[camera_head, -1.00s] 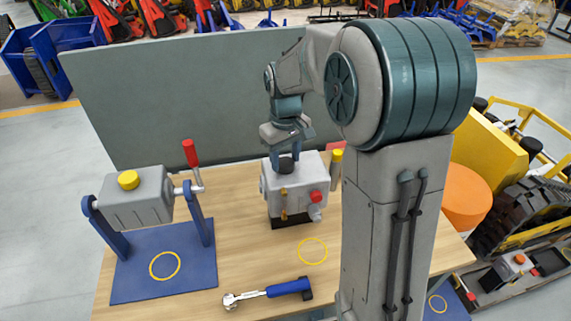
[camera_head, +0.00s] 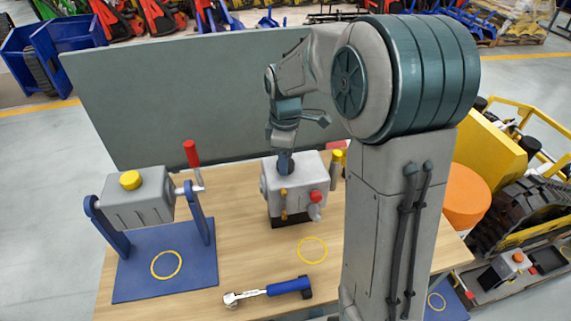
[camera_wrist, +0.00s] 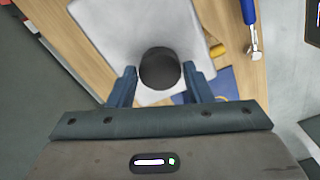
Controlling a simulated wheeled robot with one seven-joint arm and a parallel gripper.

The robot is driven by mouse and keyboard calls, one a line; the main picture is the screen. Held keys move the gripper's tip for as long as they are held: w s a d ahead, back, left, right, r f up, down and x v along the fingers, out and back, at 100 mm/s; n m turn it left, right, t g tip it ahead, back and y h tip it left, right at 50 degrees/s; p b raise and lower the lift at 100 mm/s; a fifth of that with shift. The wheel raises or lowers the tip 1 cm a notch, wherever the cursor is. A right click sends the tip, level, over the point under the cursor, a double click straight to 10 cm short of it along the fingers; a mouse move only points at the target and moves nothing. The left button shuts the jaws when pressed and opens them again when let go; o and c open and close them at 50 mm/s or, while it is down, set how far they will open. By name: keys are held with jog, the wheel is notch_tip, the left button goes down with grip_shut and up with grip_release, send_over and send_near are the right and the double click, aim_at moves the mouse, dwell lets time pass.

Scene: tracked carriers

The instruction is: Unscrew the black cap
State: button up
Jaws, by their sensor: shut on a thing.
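The black cap (camera_wrist: 160,70) is round and dark and sits on top of the grey box (camera_wrist: 110,30) in the wrist view. My gripper (camera_wrist: 161,80) is around the cap, with one finger on each side, shut on it. In the head view my gripper (camera_head: 285,163) points down at the top of the grey box (camera_head: 296,190), and its fingers hide the cap.
A blue-handled wrench (camera_head: 270,291) lies at the table's front. A grey tank with a yellow cap (camera_head: 130,180) and a red-handled crank (camera_head: 191,155) stands on a blue plate (camera_head: 190,285) at left. A yellow ring (camera_head: 313,238) marks bare table. A grey panel (camera_head: 180,90) stands behind.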

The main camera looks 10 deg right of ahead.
jog(key=n+p, duration=0.1)
jog(key=n, duration=0.4)
jog(key=shift+p, duration=0.3)
jog(key=n+p, duration=0.1)
jog(key=n, duration=0.3)
jog(key=shift+n, duration=0.3)
jog(key=o, duration=0.8)
jog(key=shift+c, duration=0.2)
